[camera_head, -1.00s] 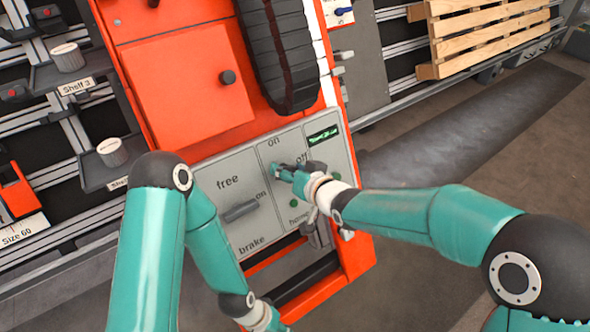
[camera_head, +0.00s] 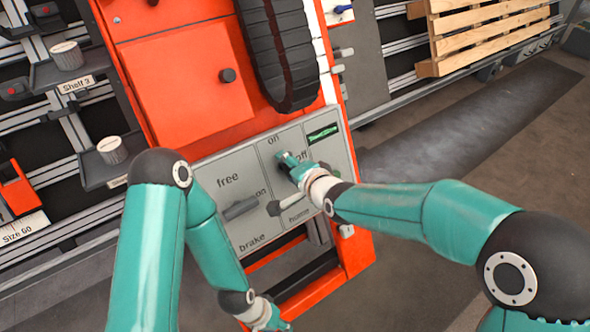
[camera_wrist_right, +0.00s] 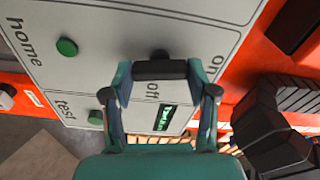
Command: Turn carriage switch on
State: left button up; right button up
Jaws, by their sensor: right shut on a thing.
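The carriage switch is a dark bar handle (camera_wrist_right: 160,70) on the grey control panel (camera_head: 222,170), beside the "on" and "off" labels. In the right wrist view it lies between the two fingertips of my right gripper (camera_wrist_right: 162,80), which is shut on it. "off" is printed just below the bar and "on" to its right. In the head view my right gripper (camera_head: 288,160) is at the panel between these labels and hides most of the switch. My left gripper (camera_head: 268,318) is low, at the bottom edge, partly cut off; its fingers are unclear.
A grey lever (camera_head: 240,209) sits between "free" and "brake", left of the switch. Green buttons (camera_wrist_right: 67,47) and a small green display (camera_head: 322,134) are close by. A black cable chain (camera_head: 280,50) hangs above. Shelves stand at left, a wooden pallet (camera_head: 485,30) at upper right.

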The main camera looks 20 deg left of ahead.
jog(key=shift+w+d+r+m, duration=0.1)
jog(key=shift+m, duration=0.5)
jog(key=shift+w+d+m, duration=0.1)
jog(key=shift+m, duration=0.5)
jog(key=o, duration=1.2)
jog(key=shift+c, duration=0.2)
jog(key=shift+a, duration=0.1)
jog(key=shift+s, duration=0.1)
jog(key=v, duration=1.1)
jog(key=shift+s+d, duration=0.25)
jog(key=shift+d, duration=0.1)
